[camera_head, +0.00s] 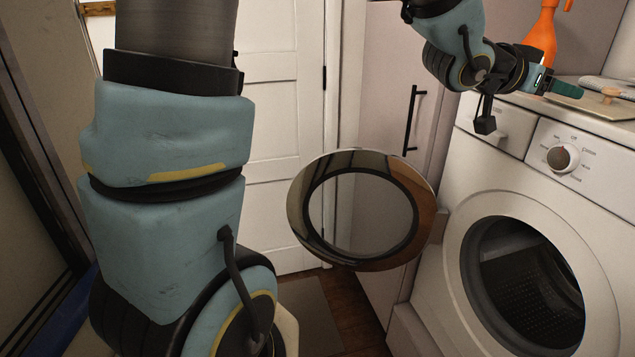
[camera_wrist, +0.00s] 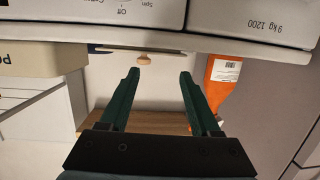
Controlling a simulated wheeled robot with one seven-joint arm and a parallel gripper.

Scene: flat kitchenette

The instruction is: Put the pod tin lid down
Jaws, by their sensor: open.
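The pod tin lid appears to be the flat pale plate (camera_head: 590,104) with a small wooden knob (camera_head: 610,93). It lies on the washing machine top in the head view. The wrist view, which is upside down, shows the lid edge-on (camera_wrist: 170,53) with its knob (camera_wrist: 144,59) just beyond my fingertips. My gripper (camera_head: 580,91) is to the left of the knob in the head view. In the wrist view my gripper (camera_wrist: 160,74) is open, with its two green fingers apart and nothing between them.
An orange spray bottle (camera_head: 542,35) stands behind my gripper; it is close beside one finger in the wrist view (camera_wrist: 225,72). A beige box with cut-off lettering (camera_wrist: 40,57) is at the wrist view's left. The washing machine (camera_head: 455,190) has an open round door (camera_head: 424,230).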

